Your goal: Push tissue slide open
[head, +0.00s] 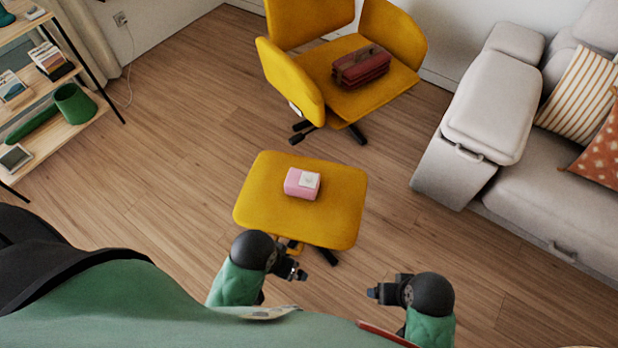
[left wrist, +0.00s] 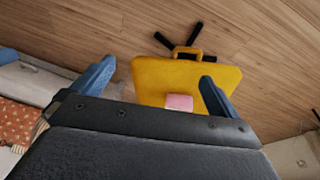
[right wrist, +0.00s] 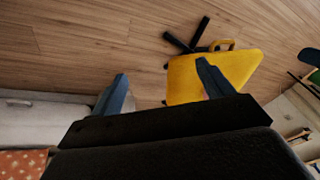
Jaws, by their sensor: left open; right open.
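A small pink tissue box (head: 294,190) with a whitish square piece (head: 309,180) on its right part sits on the yellow footstool (head: 262,222). In the left wrist view the pink box (left wrist: 179,102) shows on the yellow stool (left wrist: 150,76), partly behind a finger. My left gripper (head: 297,273) is open and empty, below the stool's near edge in the head view. My right gripper (head: 372,292) is open and empty, to the right of the stool's near edge.
A yellow armchair (head: 284,80) with a dark red bag (head: 361,66) stands behind the stool. A grey sofa (head: 545,195) with cushions is at right, and a shelf (head: 70,128) with a green pot (head: 75,103) at left. Wood floor around the stool is clear.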

